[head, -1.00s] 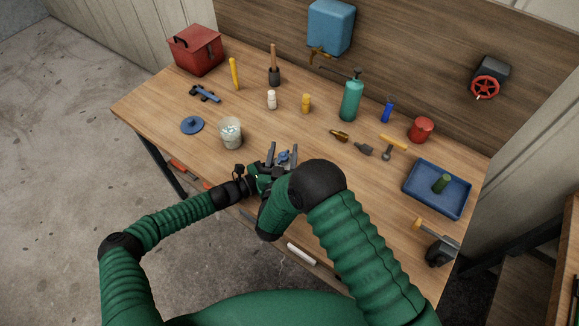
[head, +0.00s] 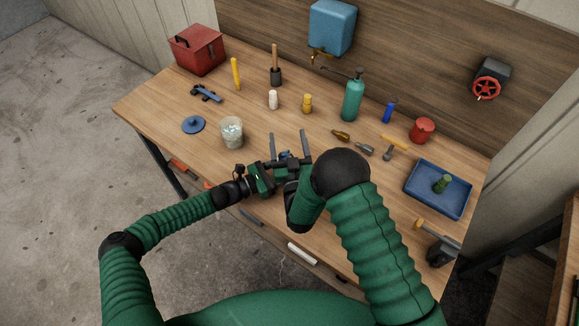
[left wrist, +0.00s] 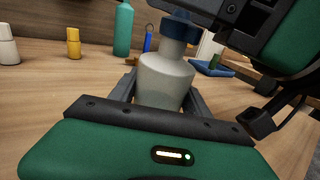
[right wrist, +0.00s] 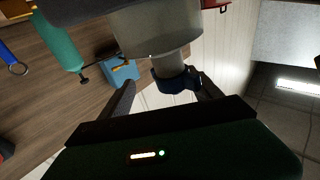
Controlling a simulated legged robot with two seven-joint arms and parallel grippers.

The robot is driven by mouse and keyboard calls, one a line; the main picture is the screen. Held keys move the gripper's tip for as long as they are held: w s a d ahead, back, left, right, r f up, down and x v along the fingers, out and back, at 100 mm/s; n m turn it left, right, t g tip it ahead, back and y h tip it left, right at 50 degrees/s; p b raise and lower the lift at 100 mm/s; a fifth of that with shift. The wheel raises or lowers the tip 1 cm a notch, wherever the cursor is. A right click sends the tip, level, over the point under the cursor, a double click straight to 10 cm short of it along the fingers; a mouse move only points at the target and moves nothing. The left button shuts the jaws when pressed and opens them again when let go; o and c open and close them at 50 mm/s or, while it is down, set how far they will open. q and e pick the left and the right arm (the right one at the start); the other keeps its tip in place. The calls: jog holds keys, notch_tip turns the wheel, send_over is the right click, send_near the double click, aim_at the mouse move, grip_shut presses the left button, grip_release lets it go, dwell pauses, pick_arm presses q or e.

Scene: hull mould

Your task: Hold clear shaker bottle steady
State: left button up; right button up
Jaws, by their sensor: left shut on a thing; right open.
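The clear shaker bottle has a cloudy, translucent body (left wrist: 165,82) and a blue cap (left wrist: 180,27). My left gripper (left wrist: 160,95) is shut around its body, seen close up in the left wrist view. In the head view only the blue cap (head: 284,155) shows; the arms hide most of the body. My right gripper (head: 288,140) is open, its two fingers apart on either side of the cap. The right wrist view shows the blue cap (right wrist: 176,80) between the spread fingers, with the bottle body (right wrist: 155,32) beyond.
A clear tub (head: 232,133) and a blue disc lid (head: 193,124) stand to the left on the workbench (head: 180,155). Behind are a white bottle (head: 273,100), a yellow bottle (head: 307,104) and a green pump bottle (head: 352,100). A blue tray (head: 425,203) lies right.

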pick_arm(q)
jog(key=shift+f, duration=0.15)
pick_arm(e)
jog(key=w+d+n+g+y, duration=0.2)
jog(key=w+d+n+y, duration=0.1)
jog(key=d+n+y, duration=0.15)
pick_arm(q)
jog(key=shift+d, duration=0.2)
pick_arm(e)
jog(key=n+g+y, duration=0.6)
jog(key=g+y, duration=0.1)
jog(key=y, duration=0.1)
send_near(286, 156)
jog(key=x, duration=1)
jog(key=shift+w+f, duration=0.1)
jog(key=shift+f, duration=0.2)
jog(key=shift+w+a, duration=0.15)
jog(key=shift+a, duration=0.1)
